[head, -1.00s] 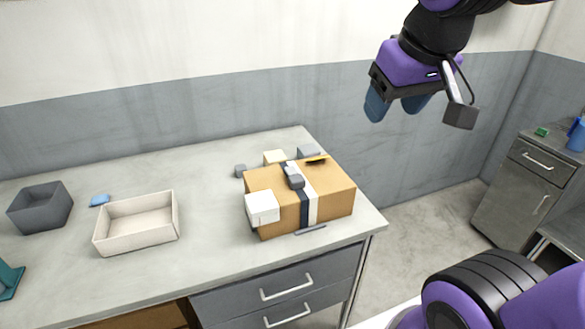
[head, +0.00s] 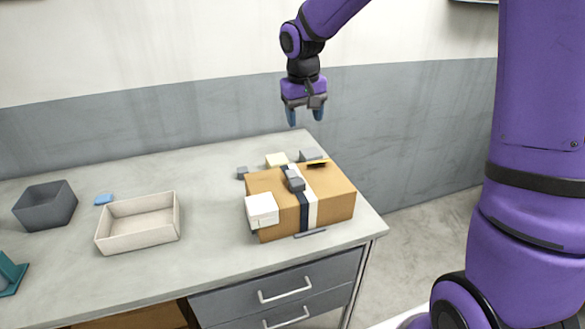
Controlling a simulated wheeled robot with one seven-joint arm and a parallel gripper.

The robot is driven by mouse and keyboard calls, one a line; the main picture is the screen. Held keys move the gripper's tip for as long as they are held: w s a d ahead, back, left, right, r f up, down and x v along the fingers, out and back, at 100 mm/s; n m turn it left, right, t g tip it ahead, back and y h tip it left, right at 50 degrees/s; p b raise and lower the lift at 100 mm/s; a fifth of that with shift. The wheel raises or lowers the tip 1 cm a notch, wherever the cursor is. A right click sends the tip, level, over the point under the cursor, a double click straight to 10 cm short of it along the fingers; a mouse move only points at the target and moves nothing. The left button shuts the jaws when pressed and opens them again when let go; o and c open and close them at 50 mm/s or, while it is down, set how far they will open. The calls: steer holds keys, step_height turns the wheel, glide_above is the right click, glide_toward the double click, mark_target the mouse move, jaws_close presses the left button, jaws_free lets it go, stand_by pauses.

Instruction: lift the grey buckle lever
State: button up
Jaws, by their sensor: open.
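The grey buckle lever (head: 295,183) sits on top of a tan cardboard box (head: 339,199), on a dark strap that runs over the box beside a white stripe. The lever looks small, and its exact angle is hard to tell. My gripper (head: 305,116) has blue fingers pointing down. It is open and empty, in the air above and behind the box, apart from the lever.
A white block (head: 262,208) is at the box's front left corner. Small blocks stand behind the box. A beige tray (head: 112,241), a dark grey bin (head: 45,222) and a blue piece (head: 103,199) are on the table's left. Bare tabletop (head: 212,215) lies between tray and box.

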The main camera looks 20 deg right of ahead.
steer(key=g+y, duration=0.1)
glide_toward(291, 171)
step_height(291, 171, down, 8)
steer(key=shift+f, duration=0.25)
stand_by(0.4)
steer(key=c, duration=0.9)
